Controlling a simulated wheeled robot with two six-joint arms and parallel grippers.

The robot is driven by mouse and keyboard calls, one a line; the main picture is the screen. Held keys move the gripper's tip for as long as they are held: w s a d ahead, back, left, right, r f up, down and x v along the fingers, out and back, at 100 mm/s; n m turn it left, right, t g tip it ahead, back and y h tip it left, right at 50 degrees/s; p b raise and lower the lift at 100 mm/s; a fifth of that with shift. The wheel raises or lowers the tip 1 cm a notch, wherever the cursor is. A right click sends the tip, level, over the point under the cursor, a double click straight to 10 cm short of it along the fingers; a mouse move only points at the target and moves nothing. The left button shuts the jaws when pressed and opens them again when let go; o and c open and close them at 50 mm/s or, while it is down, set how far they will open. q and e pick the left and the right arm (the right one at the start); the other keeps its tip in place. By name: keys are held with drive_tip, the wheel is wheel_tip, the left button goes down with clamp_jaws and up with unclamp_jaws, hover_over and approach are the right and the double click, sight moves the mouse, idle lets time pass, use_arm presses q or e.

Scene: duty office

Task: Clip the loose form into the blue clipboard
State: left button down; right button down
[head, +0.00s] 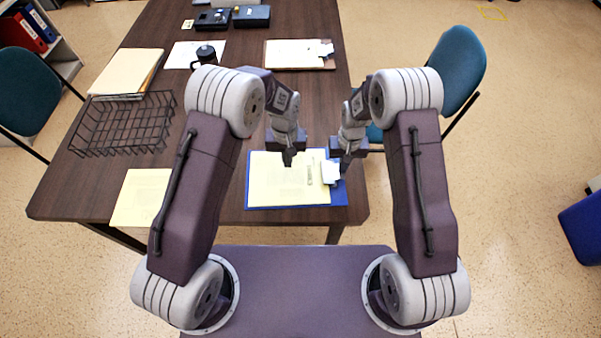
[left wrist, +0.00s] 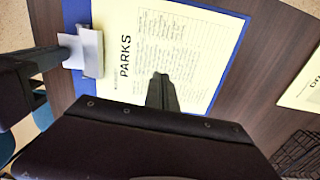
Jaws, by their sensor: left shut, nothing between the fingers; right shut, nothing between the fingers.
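The blue clipboard (head: 338,197) lies near the table's front edge, its clip (head: 330,173) at the right end. A pale yellow form headed "PARKS" (head: 275,185) lies on it. In the left wrist view the form (left wrist: 205,45) reaches the metal clip (left wrist: 92,54), which seems to overlap its edge; whether it is pinched I cannot tell. My left gripper (head: 288,160) is shut and empty over the form; its fingers (left wrist: 161,92) hide part of the print. My right gripper (head: 346,163) is shut and empty, at or just above the clip; contact is unclear.
Another yellow sheet (head: 140,196) lies to the left at the table's edge. A wire basket (head: 125,125), a folder stack (head: 125,72), a black mug (head: 204,54) and another clipboard (head: 298,66) stand farther back. Chairs flank the table. Bare wood lies behind the blue clipboard.

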use_arm(q)
drive_tip(key=shift+r, duration=0.8)
use_arm(e)
wheel_tip(320, 180, up, 7)
idle(1.0)
use_arm(q)
wheel_tip(320, 180, up, 9)
drive_tip(key=shift+r+p, duration=0.15)
drive_tip(key=shift+p, duration=0.15)
use_arm(e)
wheel_tip(320, 180, up, 9)
drive_tip(key=shift+r, duration=0.15)
idle(0.4)
